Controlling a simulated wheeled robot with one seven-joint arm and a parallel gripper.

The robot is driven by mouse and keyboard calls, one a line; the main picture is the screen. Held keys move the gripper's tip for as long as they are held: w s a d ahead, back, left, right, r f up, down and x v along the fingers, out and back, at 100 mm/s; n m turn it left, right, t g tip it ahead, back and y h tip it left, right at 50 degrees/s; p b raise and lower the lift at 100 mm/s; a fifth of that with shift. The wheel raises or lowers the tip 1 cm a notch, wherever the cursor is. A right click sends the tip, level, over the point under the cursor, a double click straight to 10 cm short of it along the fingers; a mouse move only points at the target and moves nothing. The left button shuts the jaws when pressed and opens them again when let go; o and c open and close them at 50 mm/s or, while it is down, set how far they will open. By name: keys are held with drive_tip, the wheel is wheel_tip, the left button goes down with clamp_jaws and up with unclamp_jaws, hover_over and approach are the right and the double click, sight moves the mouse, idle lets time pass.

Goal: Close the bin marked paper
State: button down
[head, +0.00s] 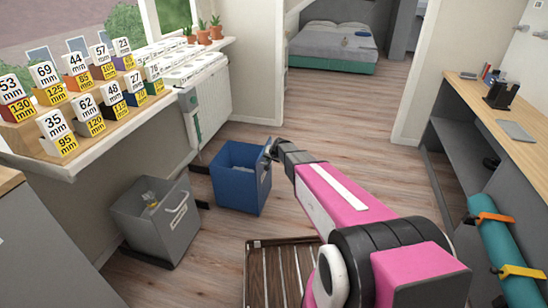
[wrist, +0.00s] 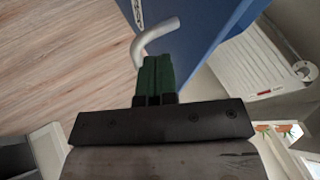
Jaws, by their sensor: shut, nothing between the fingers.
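A blue bin (head: 237,190) stands pulled out below the radiator, its top open. A grey bin (head: 158,228) with a pale handle stands open nearer to me, with something pale inside. I cannot read the word paper on either bin. My gripper (head: 270,147) is at the upper right edge of the blue bin. In the wrist view the green fingertips (wrist: 157,60) are shut and empty, right beside the curved grey handle (wrist: 152,38) on the blue bin's face (wrist: 205,22). I cannot tell whether they touch it.
A white radiator (head: 208,105) hangs behind the blue bin. A windowsill with several number blocks (head: 75,65) runs above the grey bin. A slatted dark wooden piece (head: 285,270) lies on the floor near me. A desk (head: 500,120) stands at the right. The floor beyond the blue bin is clear.

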sight(262, 160)
drive_tip(key=shift+w+a+r, duration=0.1)
drive_tip(key=shift+w+a, duration=0.15)
drive_tip(key=shift+a, duration=0.4)
drive_tip(key=shift+w+a, duration=0.2)
drive_tip(key=shift+a, duration=0.45)
drive_tip(key=shift+a, duration=0.15)
drive_tip(key=w+a, duration=0.3)
drive_tip(key=a, duration=0.7)
drive_tip(key=w+a, duration=0.4)
drive_tip(key=a, duration=0.6)
drive_tip(key=w+a, duration=0.4)
drive_tip(key=a, duration=0.6)
drive_tip(key=shift+w+a, duration=0.15)
drive_tip(key=shift+a, duration=0.2)
drive_tip(key=shift+a, duration=0.1)
